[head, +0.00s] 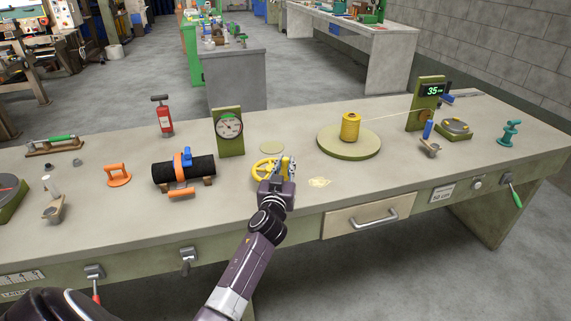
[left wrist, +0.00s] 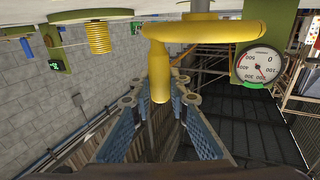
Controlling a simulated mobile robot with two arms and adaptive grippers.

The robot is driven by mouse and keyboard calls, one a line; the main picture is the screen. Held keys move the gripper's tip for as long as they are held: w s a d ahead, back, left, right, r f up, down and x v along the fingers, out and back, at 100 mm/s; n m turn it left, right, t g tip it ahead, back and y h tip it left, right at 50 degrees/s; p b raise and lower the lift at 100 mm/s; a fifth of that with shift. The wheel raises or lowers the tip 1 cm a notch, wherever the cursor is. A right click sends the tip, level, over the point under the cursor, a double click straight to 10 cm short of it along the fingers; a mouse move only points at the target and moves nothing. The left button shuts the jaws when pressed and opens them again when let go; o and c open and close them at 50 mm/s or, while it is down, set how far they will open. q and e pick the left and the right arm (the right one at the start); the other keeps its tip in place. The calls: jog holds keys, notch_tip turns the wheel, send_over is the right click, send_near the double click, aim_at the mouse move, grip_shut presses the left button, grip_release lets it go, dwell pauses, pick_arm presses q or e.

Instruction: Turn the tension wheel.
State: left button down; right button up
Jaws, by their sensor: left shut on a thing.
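The yellow tension wheel (head: 257,170) stands on the bench just below the green dial gauge (head: 229,127). My left gripper (head: 285,168) is at the wheel's right side. In the left wrist view the wheel's rim (left wrist: 205,30) crosses the top, and its yellow handle (left wrist: 159,78) sits between the fingers of my left gripper (left wrist: 160,105), which is shut on it. The gauge also shows, turned over, in the left wrist view (left wrist: 258,65). The gripper partly hides the wheel in the head view. My right gripper is not seen.
A yellow spool (head: 350,127) stands on a round green turntable (head: 335,145), its thread running to a green post with a display (head: 431,91) reading about 35. A black roll with an orange strap (head: 183,168) lies left. Bench front right of my arm is mostly clear.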

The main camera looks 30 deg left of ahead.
pick_arm(q)
jog(key=shift+s+a+r+m+t+h+p, duration=0.1)
jog(key=shift+s+m+t+h+p, duration=0.15)
jog(key=shift+m+h+p, duration=0.4)
jog(key=shift+s+a+m+t+h+p, duration=0.2)
jog(key=shift+s+m+h+p, duration=0.15)
jog(key=shift+h+p, duration=0.5)
jog(key=shift+s+a+r+m+t+h+p, duration=0.1)
jog(key=shift+s+m+t+h+p, duration=0.15)
jog(key=shift+m+h+p, duration=0.5)
jog(key=shift+s+a+f+m+h+p, duration=0.15)
jog(key=shift+m+h+p, duration=0.15)
jog(key=shift+h, duration=0.3)
jog(key=shift+s+m+h+p, duration=0.15)
jog(key=shift+h+p, duration=0.1)
jog(key=shift+h, duration=0.3)
jog(key=shift+s+a+f+m+h, duration=0.1)
jog(key=shift+s+m+h, duration=0.05)
jog(key=shift+m+h, duration=0.3)
jog(key=shift+s+a+m+h+b, duration=0.35)
jog(key=shift+m+h, duration=0.3)
jog(key=shift+h, duration=0.45)
jog(key=shift+s+m+h+b, duration=0.1)
jog(key=shift+m+h+b, duration=0.45)
jog(key=shift+h, duration=0.5)
jog(key=c, duration=1.8)
grip_release()
jog(key=shift+s, duration=0.15)
